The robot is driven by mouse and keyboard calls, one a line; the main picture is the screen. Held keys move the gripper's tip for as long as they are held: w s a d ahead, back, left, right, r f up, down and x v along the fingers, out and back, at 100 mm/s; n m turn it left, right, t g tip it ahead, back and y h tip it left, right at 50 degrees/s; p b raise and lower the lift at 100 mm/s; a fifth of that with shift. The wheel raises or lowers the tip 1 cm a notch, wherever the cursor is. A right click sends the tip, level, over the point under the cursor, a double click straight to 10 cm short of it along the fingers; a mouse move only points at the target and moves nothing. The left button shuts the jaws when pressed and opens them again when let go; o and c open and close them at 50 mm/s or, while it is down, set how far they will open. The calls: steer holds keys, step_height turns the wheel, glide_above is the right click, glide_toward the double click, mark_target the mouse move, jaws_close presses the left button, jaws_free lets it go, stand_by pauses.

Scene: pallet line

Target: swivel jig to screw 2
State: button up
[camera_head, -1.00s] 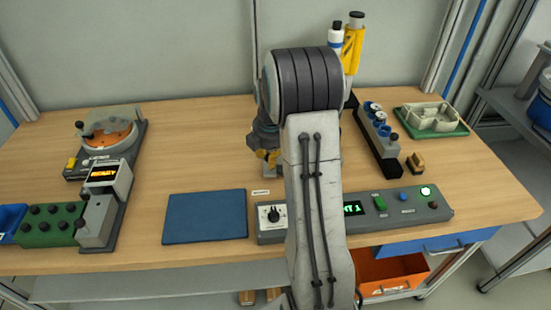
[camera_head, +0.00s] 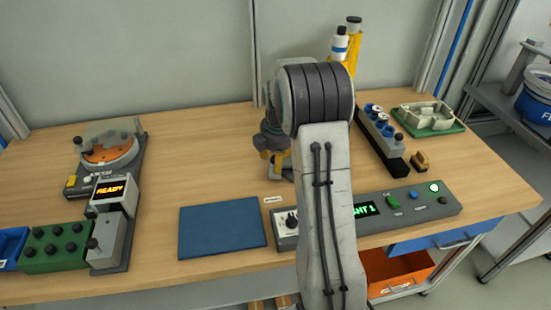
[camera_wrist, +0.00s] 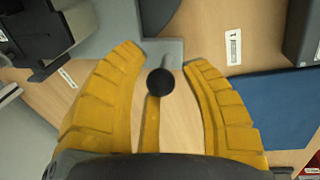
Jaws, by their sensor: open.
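My gripper (camera_wrist: 164,62) is open, its yellow fingers spread on both sides of a black ball knob (camera_wrist: 160,82) on a short grey lever. I cannot tell whether any finger touches the knob. A grey metal plate (camera_wrist: 166,47) lies at the lever's foot; it looks like part of the jig. In the head view my gripper (camera_head: 274,155) is low over the table at its middle, left of my arm. Most of the jig there is hidden by my gripper and arm. No screw can be made out.
A control box (camera_head: 408,200) with a green display partly hidden by my arm stands in front. A blue mat (camera_head: 222,225) lies left of it. An orange-disc device (camera_head: 108,152) and a READY display (camera_head: 110,190) stand left.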

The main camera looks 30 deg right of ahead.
steer(key=shift+o, duration=0.8)
steer(key=shift+r, duration=0.1)
steer(key=shift+r, duration=0.15)
step_height(320, 180, up, 11)
steer(key=s+a, duration=0.1)
steer(key=s, duration=0.1)
steer(key=shift+r, duration=0.2)
steer(key=shift+d, duration=0.1)
